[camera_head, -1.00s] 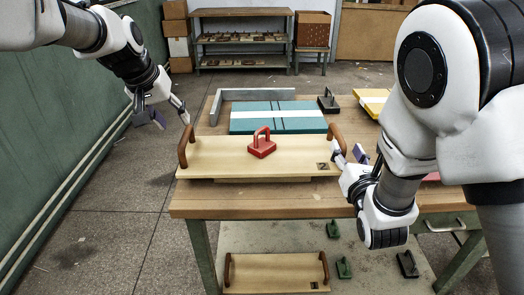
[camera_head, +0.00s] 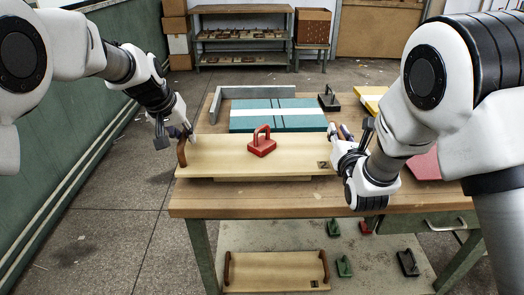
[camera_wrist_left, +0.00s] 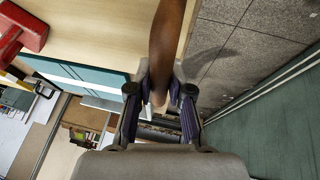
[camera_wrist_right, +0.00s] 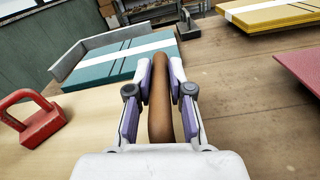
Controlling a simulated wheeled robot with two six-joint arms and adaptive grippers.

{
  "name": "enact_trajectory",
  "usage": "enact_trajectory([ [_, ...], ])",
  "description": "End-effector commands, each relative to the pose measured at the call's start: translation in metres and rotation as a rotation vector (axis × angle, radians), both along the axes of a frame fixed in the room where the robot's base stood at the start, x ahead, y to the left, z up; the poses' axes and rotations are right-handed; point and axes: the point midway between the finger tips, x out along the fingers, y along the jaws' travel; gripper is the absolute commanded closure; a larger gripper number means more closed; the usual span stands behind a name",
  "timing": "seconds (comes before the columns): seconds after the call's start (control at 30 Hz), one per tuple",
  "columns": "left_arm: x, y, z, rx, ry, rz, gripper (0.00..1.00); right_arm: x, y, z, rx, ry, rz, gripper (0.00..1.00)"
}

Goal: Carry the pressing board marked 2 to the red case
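A pale wooden pressing board (camera_head: 220,155) with two brown end handles lies on the table; its corner mark (camera_head: 323,165) is too small to read. A second such board (camera_head: 260,268) lies on the lower shelf, its mark also unreadable. The red case (camera_head: 427,163) lies flat at the table's right, partly hidden by my right arm; its edge shows in the right wrist view (camera_wrist_right: 304,66). My left gripper (camera_head: 184,134) is open around the left handle (camera_wrist_left: 167,45). My right gripper (camera_head: 340,138) is open around the right handle (camera_wrist_right: 160,100). Neither visibly clamps its handle.
A red weight (camera_head: 262,143) with a handle sits on the upper board. Behind it lie a teal case (camera_head: 250,124), a grey angled fence (camera_head: 255,92) and a black weight (camera_head: 328,99). A yellow case (camera_wrist_right: 270,14) lies at back right. Several weights stand on the lower shelf.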

Motion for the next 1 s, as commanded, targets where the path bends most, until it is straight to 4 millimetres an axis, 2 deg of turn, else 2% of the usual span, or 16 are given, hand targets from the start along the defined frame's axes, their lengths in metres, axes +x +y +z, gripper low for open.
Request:
enact_trajectory([
  [0.43, 0.0, 0.0, 0.004, 0.0, -0.001, 0.0, 1.0, 0.0, 0.0, 0.004, 0.0, -0.003, 0.0, 1.0],
  [0.8, 0.0, 0.0, 0.046, 0.0, -0.001, 0.0, 1.0, 0.0, 0.0, 0.046, 0.0, -0.004, 0.001, 1.0],
  [1.0, 0.0, 0.0, 0.053, 0.0, -0.001, 0.0, 1.0, 0.0, 0.0, 0.053, 0.0, -0.004, 0.001, 1.0],
])
